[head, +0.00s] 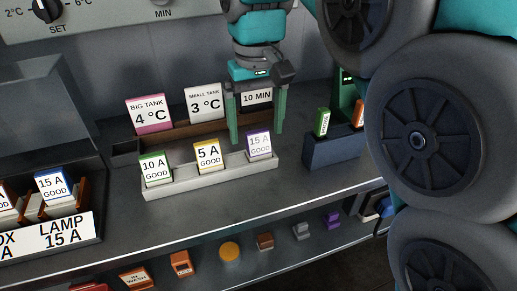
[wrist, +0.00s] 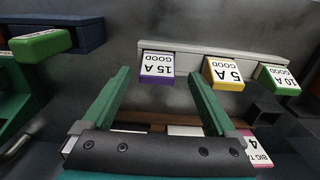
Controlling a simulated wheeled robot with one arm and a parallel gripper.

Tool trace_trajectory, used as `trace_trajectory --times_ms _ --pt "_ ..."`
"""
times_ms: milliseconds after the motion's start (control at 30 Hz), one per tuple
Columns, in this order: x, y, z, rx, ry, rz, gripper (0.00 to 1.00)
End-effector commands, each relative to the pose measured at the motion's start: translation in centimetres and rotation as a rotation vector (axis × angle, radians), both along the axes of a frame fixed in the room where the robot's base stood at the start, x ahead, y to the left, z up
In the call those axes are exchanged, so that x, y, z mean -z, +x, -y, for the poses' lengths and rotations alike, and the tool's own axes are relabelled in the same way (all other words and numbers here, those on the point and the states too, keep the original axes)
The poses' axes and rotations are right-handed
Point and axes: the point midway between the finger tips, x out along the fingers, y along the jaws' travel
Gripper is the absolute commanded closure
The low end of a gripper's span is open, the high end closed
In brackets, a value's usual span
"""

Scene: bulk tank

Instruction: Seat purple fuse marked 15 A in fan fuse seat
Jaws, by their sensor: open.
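The purple fuse marked 15 A GOOD (head: 259,145) stands at the right end of a light grey rack (head: 210,178). It also shows in the wrist view (wrist: 157,69), with its marking upside down. My gripper (head: 257,139) is open and points down at this fuse, with one green finger to each side. In the wrist view my gripper (wrist: 160,74) has the fuse just beyond its fingertips, between their lines; I cannot tell whether they touch it. No seat labelled fan is in view; the fuse box (head: 48,237) at the left shows a LAMP 15 A label and a cut-off label.
A yellow 5 A fuse (head: 208,156) and a green 10 A fuse (head: 156,168) share the rack. Cards (head: 206,104) stand behind it. A dark blue holder (head: 332,149) with green and orange pieces stands right. Small coloured pieces (head: 229,251) lie below the shelf edge.

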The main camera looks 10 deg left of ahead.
Motion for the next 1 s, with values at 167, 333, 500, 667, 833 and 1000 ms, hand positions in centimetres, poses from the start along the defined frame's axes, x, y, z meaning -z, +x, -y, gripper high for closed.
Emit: trace_trajectory --times_ms 167,333,500,667,833,1000 --pt "1.8 -0.1 0.4 -0.001 0.001 -0.003 0.07" --pt "3.6 0.0 0.4 -0.001 0.000 -0.001 0.07" --pt "4.1 0.0 0.3 -0.001 0.002 0.001 0.07" --pt "4.0 0.0 0.3 -0.001 0.002 0.001 0.13" --pt "4.0 0.0 0.3 -0.001 0.002 0.001 0.32" --pt "4.0 0.0 0.3 -0.001 0.001 0.001 0.51"
